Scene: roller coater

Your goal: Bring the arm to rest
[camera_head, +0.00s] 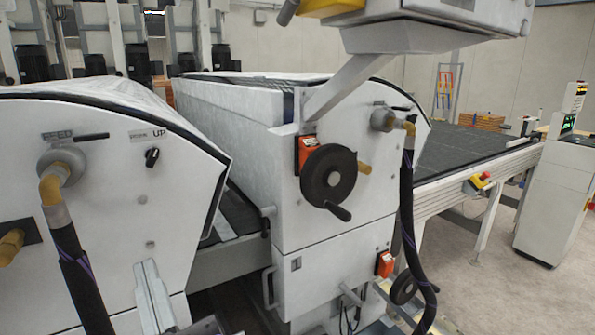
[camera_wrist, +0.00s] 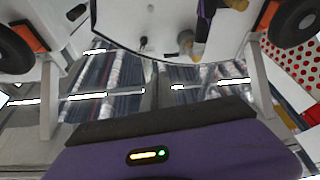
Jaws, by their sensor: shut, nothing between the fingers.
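My gripper (camera_wrist: 165,122) fills the bottom of the wrist view as a purple housing with a dark front edge and a small yellow-green light. It is shut, with nothing seen held in it. Its separate fingers cannot be made out. It is apart from the machine panel seen beyond it. In the head view I cannot pick out my gripper.
A white coating machine (camera_head: 335,225) with a black handwheel (camera_head: 328,178) stands ahead. A second white machine body (camera_head: 110,190) is at left, close. A dark conveyor (camera_head: 465,150) and a control cabinet (camera_head: 560,190) are at right. Open floor (camera_head: 485,280) lies lower right.

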